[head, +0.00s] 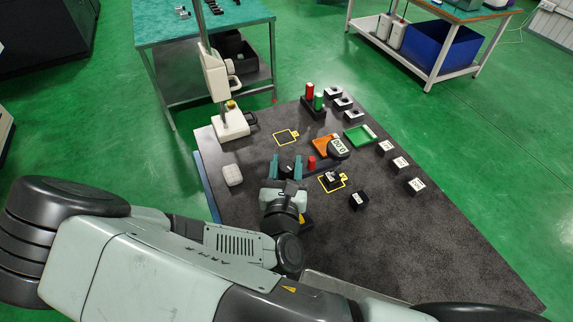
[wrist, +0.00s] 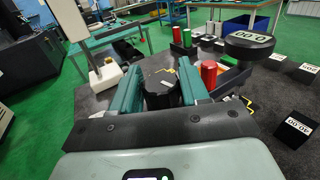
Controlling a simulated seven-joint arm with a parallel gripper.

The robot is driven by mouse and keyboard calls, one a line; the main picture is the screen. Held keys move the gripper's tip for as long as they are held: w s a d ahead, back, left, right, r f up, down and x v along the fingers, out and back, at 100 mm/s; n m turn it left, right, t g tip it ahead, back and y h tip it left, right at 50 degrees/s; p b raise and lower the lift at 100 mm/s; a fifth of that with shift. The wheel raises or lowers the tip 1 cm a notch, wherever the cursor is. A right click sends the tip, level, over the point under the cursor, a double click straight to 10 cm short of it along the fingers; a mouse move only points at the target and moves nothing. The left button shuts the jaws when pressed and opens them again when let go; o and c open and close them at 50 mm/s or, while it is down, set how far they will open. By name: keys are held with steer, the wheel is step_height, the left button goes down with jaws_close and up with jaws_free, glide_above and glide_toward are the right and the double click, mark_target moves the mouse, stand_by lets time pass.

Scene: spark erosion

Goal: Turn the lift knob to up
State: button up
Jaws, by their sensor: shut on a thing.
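My gripper (head: 287,172) is low over the dark table. In the wrist view its two teal fingers (wrist: 160,92) stand either side of a black round knob (wrist: 158,72) and are shut on it. The knob has a pale mark on its top face. In the head view the knob (head: 288,169) shows only as a dark shape between the fingers. Its base and lower part are hidden by my gripper. I cannot read which setting the knob points to.
A red cylinder (head: 311,162) stands close right of my gripper. A round gauge (head: 338,148) stands beyond it, beside an orange tray (head: 321,146) and a green tray (head: 359,135). A white column stand (head: 231,124) is at the back left. A rounded white block (head: 232,175) lies left.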

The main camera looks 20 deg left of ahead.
mark_target(286, 166)
steer(key=n+g+y, duration=0.1)
steer(key=n+y, duration=0.1)
steer(key=y, duration=0.1)
steer(key=n+g+y, duration=0.2)
steer(key=y, duration=0.1)
steer(key=shift+d+n, duration=0.1)
steer(key=shift+n, duration=0.2)
steer(key=n+g+y, duration=0.3)
steer(key=g+y, duration=0.1)
steer(key=shift+n, duration=0.3)
steer(key=shift+n+g+y, duration=0.4)
steer(key=shift+g, duration=0.4)
steer(key=shift+a, duration=0.2)
steer(key=o, duration=0.9)
steer(key=shift+o, duration=0.2)
steer(key=shift+r, duration=0.15)
step_height(286, 166, up, 10)
steer(key=shift+f, duration=0.1)
